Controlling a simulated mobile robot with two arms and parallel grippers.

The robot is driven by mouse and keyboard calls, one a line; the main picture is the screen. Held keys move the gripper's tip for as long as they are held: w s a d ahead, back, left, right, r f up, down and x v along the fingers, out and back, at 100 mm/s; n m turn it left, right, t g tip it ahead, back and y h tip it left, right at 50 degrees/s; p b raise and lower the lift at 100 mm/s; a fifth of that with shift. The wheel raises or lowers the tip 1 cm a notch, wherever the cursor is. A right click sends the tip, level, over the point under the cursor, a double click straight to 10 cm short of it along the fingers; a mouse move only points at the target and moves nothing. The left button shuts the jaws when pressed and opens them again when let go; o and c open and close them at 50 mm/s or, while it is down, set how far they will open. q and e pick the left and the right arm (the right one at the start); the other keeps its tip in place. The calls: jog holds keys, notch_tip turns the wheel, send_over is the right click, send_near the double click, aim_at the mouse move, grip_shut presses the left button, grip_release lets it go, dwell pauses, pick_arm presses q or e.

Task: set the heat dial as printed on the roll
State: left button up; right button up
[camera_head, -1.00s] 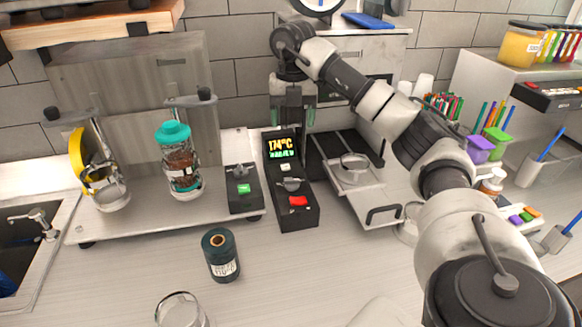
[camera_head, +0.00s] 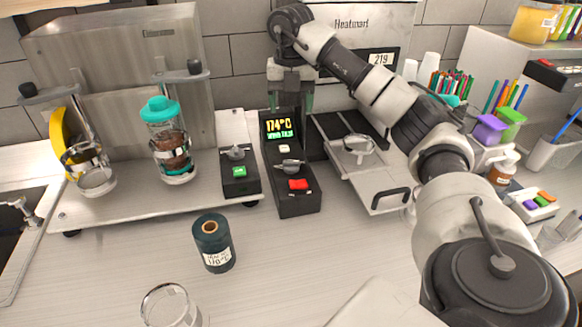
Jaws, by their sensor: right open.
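The dark green roll (camera_head: 213,245) stands upright on the counter. Its white label seems to read 170°C, though the print is small. The black control box (camera_head: 297,205) stands behind it to the right. Its display (camera_head: 280,128) shows 174°C in yellow, with a smaller green line below that I cannot read surely. The grey heat dial (camera_head: 290,166) sits between a pale button and a red button (camera_head: 299,184). My right gripper (camera_head: 290,105) is open, fingers down, over the box's far end by the display, apart from the dial. My left gripper is not in view.
A second small box (camera_head: 239,178) with a knob and green button stands left. Dispensers with a teal-lidded jar (camera_head: 167,138) are farther left. A sliding cup tray (camera_head: 375,182) lies right. A clear glass (camera_head: 170,306) stands in front. The counter between is mostly clear.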

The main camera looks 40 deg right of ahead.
jog(key=b, duration=0.4)
send_over(291, 161)
notch_tip(291, 161, down, 5)
notch_tip(291, 161, down, 11)
jog(key=shift+s+f, duration=0.1)
jog(key=shift+f, duration=0.05)
jog(key=c, duration=0.9)
